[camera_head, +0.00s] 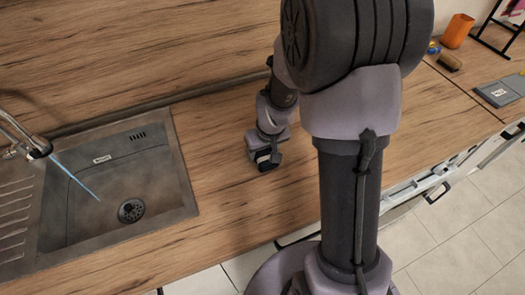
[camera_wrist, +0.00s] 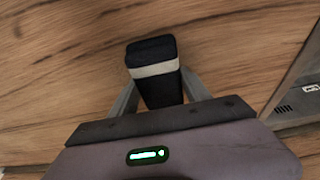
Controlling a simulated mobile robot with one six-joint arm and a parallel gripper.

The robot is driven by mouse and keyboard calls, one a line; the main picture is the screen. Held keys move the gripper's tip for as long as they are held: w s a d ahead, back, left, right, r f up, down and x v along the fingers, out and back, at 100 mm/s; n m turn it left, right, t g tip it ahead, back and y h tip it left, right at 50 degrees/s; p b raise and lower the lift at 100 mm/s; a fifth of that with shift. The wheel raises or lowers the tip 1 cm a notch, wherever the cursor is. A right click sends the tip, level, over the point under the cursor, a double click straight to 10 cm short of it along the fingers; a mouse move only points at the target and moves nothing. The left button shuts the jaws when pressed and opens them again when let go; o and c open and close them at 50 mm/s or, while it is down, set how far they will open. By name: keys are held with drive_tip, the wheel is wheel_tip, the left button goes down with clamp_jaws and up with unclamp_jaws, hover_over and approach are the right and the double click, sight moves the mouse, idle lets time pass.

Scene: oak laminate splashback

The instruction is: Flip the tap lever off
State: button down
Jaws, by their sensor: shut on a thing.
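The tap (camera_head: 35,145) reaches in from the left edge of the head view, over the sink. A thin blue stream of water (camera_head: 75,175) runs from its spout into the basin. I cannot make out the tap's lever; part of the tap is cut off by the frame. My gripper (camera_head: 268,157) is over the counter right of the sink, well away from the tap. In the wrist view it is shut on a dark block with a pale band (camera_wrist: 153,70), held between the two grey fingers. I cannot tell whether the block touches the counter.
The steel sink (camera_head: 183,180) has a drain and a ribbed drainboard at left. The wooden counter (camera_head: 225,195) between sink and gripper is clear. An orange cup (camera_head: 457,30), a brown block (camera_head: 449,62) and a grey device (camera_head: 500,91) are at far right.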

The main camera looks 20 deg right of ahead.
drive_tip(key=shift+s+f+b, duration=0.15)
drive_tip(key=shift+f+b, duration=0.25)
drive_tip(key=shift+b, duration=0.1)
drive_tip(key=c, duration=0.5)
unclamp_jaws()
drive_tip(key=shift+s, duration=0.15)
drive_tip(key=w+p+v, duration=0.1)
drive_tip(key=p+v, duration=0.5)
drive_tip(key=v, duration=0.7)
wheel_tip(320, 180, up, 6)
drive_tip(key=m, duration=0.1)
hover_over(267, 158)
drive_tip(key=s+a, duration=0.3)
drive_tip(key=s+a+r+m+t+y, duration=0.1)
drive_tip(key=s+a+r, duration=0.2)
drive_tip(key=s, duration=0.3)
drive_tip(key=s+a+r+m+t+y, duration=0.1)
drive_tip(key=s+a+r+m, duration=0.1)
drive_tip(key=s+a+r, duration=0.2)
drive_tip(key=s+r, duration=0.2)
drive_tip(key=s, duration=0.1)
drive_tip(key=shift+s+a+t+b, duration=0.25)
drive_tip(key=shift+t+b, duration=0.05)
